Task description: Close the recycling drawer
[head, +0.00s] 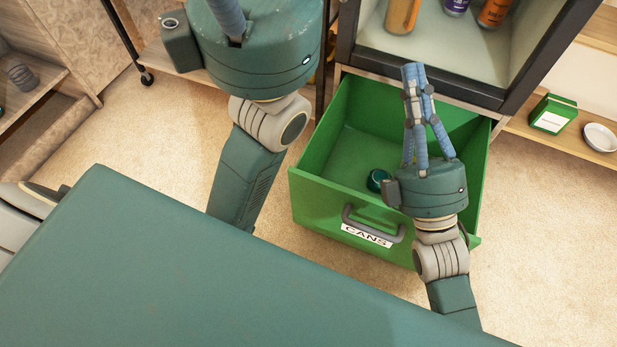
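The green drawer (318,205) is pulled out from under a dark-framed cabinet. Its front carries a grey handle (372,226) and a white label reading "CANS". A small dark green round item (377,180) lies inside on the drawer floor. My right gripper (413,72) is over the right part of the drawer, its fingers pointing toward the cabinet and drawn together at the tips with nothing seen between them. It hides part of the drawer's interior. My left gripper (229,14) is at the top, left of the drawer; its fingertips are cut off by the frame.
The cabinet (430,92) above the drawer holds orange and purple containers. A shelf at right has a green box (553,114) and a white bowl (600,137). A wheeled rack (146,77) stands at upper left. Bare carpet (540,240) lies right of the drawer.

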